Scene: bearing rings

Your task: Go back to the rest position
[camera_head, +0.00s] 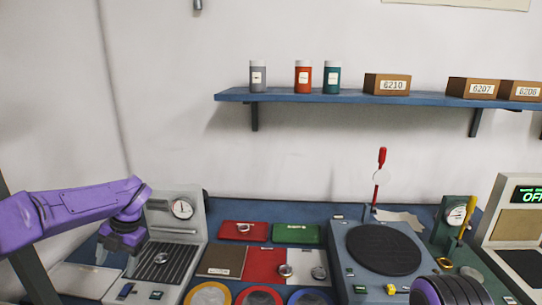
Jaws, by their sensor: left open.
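My left gripper (115,262) hangs at the lower left on its purple arm, fingers pointing down. It is open, and I see nothing between its fingers. It is in front of the left side of a grey press-like fixture with a dial gauge (182,208). A small metal ring (161,258) lies on that fixture's dark ribbed plate, to the right of the gripper. A purple and black part of my right arm (450,291) shows at the bottom right edge. My right gripper is out of view.
Red (243,230) and green (297,233) trays, small metal parts and coloured round mats (208,294) fill the middle bench. A machine with a black disc (383,249) and upright red-handled lever (381,160) stands right. A blue shelf (350,98) holds jars and boxes.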

